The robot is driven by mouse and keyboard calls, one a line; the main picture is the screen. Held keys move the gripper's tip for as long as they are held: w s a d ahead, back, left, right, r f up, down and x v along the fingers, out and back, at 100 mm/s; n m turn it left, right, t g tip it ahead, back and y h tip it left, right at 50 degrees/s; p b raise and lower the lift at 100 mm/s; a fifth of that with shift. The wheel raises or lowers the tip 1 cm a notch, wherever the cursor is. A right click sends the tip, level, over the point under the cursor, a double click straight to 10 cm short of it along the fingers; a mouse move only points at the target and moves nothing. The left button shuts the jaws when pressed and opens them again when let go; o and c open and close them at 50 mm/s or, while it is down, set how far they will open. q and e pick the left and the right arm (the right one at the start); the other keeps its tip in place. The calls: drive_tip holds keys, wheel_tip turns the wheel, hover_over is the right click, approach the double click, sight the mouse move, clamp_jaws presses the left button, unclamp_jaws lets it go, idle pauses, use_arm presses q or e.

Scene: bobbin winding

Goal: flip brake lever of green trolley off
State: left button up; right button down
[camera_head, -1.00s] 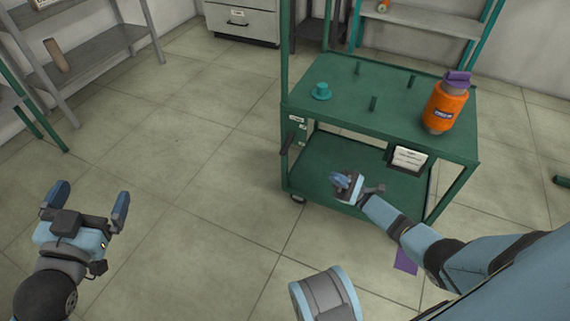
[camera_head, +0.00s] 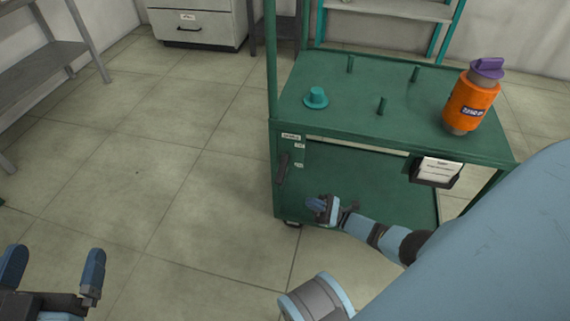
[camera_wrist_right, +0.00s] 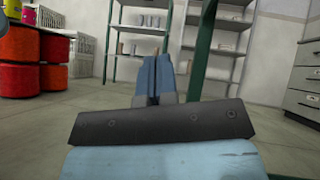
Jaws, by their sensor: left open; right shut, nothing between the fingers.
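The green trolley (camera_head: 350,150) stands right of centre in the head view. Its dark brake lever (camera_head: 282,168) is on the left end of the front side, beside small white labels (camera_head: 291,136). My right gripper (camera_head: 312,204) is in front of the trolley's lower part, to the right of and below the lever, apart from it. It is shut and empty; its closed blue fingers (camera_wrist_right: 157,75) show in the right wrist view. My left gripper (camera_head: 50,275) is open and empty at the lower left, over the floor, far from the trolley.
A card holder (camera_head: 437,171) hangs on the front. A grey drawer cabinet (camera_head: 198,22) and shelves stand behind. The floor left of the trolley is clear.

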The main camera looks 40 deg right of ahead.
approach(282, 169)
drive_tip(key=w+a, duration=0.2)
drive_tip(key=a, duration=0.4)
drive_tip(key=shift+s+d+r, duration=0.1)
drive_tip(key=shift+s+r, duration=0.05)
drive_tip(key=shift+r, duration=0.35)
drive_tip(key=shift+s+r, duration=0.15)
drive_tip(key=shift+r, duration=0.4)
